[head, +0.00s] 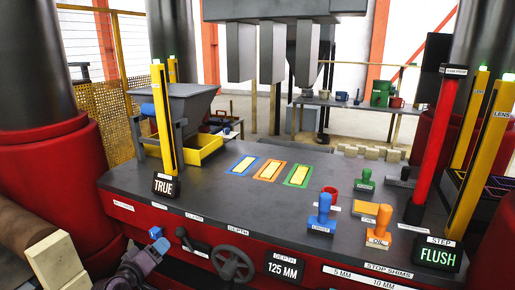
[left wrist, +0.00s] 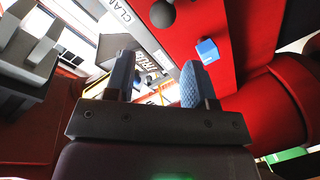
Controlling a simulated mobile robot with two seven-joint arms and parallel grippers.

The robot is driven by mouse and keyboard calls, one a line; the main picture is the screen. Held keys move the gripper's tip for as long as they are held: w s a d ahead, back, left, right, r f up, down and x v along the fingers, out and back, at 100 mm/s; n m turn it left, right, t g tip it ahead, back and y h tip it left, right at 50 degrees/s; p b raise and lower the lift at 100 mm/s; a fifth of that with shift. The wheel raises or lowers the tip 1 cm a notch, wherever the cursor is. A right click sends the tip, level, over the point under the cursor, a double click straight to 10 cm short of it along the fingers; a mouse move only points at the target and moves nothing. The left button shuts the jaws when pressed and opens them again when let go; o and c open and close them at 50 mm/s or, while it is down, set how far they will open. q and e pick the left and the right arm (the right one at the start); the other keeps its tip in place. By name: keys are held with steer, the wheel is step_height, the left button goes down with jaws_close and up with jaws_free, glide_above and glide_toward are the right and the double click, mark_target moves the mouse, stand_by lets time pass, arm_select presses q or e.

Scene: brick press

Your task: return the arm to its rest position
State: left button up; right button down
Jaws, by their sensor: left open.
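My left gripper (head: 158,247) is low in the head view, in front of the press's red front panel and left of the black handwheel (head: 233,264). In the left wrist view my left gripper (left wrist: 157,78) has its two blue fingers apart, with nothing between them. A small blue knob (left wrist: 207,49) on the red panel shows beyond the right finger, apart from it. A dark round-ended lever (head: 182,233) is just right of the gripper in the head view. My right gripper is not in view.
The dark press table (head: 220,205) carries blue, orange and green frames in the middle. Blue (head: 322,215) and orange (head: 379,227) stamps stand at the front right. A grey hopper (head: 185,105) with a yellow tray (head: 205,150) stands at left. Pale bricks (head: 55,262) lie at lower left.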

arm_select(q)
steer(key=s+f+m+g+y, duration=0.1)
steer(key=s+f, duration=0.4)
steer(key=s, duration=0.5)
steer(key=s+d+f+m+g+y, duration=0.1)
steer(key=s+f+m, duration=0.3)
steer(key=s, duration=0.6)
steer(key=s+d+f+m+g+y, duration=0.1)
steer(key=s+f+m+g, duration=0.1)
steer(key=s+f, duration=0.5)
steer(key=s, duration=0.3)
steer(key=shift+s+d+f+m+y, duration=0.15)
steer(key=shift+s+f+m+y, duration=0.2)
steer(key=shift+s+m+y, duration=0.05)
